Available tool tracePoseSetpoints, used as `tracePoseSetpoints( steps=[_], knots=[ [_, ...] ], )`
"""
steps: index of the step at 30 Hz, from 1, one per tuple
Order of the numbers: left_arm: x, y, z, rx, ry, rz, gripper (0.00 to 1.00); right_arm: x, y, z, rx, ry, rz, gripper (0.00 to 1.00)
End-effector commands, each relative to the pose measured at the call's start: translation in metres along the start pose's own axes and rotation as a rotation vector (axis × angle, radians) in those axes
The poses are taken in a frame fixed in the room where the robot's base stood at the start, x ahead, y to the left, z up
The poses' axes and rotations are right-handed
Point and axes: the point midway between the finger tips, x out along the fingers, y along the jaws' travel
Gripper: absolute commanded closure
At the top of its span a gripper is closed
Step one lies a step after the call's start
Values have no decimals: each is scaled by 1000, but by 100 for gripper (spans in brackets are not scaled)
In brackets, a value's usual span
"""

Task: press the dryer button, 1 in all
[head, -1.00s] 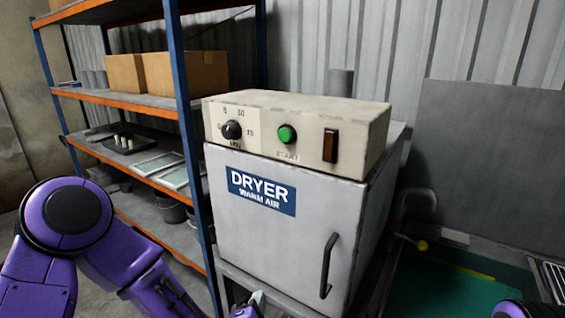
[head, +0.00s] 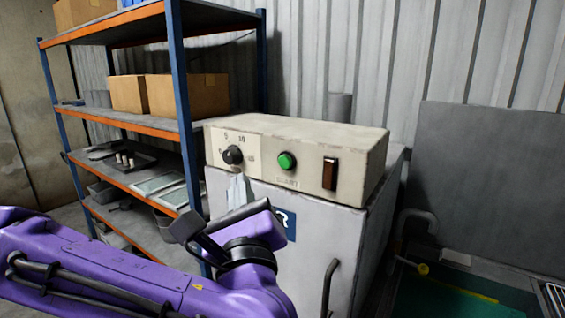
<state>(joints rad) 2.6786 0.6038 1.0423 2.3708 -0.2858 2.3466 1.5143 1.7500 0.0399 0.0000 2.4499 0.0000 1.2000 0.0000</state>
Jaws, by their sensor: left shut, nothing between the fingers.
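The dryer (head: 330,235) is a grey cabinet with a cream control panel (head: 255,135) on top. The green round start button (head: 286,161) sits in the middle of the panel front, between a black dial (head: 233,155) and a brown rocker switch (head: 330,173). My left gripper (head: 239,188) is shut, with its pale fingertips pointing up just below the dial, left of and lower than the button. It looks apart from the button. My left wrist covers most of the blue dryer label. My right gripper is out of view.
A blue and orange shelf rack (head: 177,100) with cardboard boxes (head: 187,95) and trays stands close on the left. The dryer's black door handle (head: 328,288) sticks out at lower right. A green surface (head: 440,300) lies at the right.

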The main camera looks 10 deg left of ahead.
Motion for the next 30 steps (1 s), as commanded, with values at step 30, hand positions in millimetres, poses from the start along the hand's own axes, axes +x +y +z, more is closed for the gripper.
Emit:
tracePoseSetpoints(
  steps=[30],
  knots=[
    [61, -45, -46, 4, 1, -1, 100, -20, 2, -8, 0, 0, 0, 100]
  ],
)
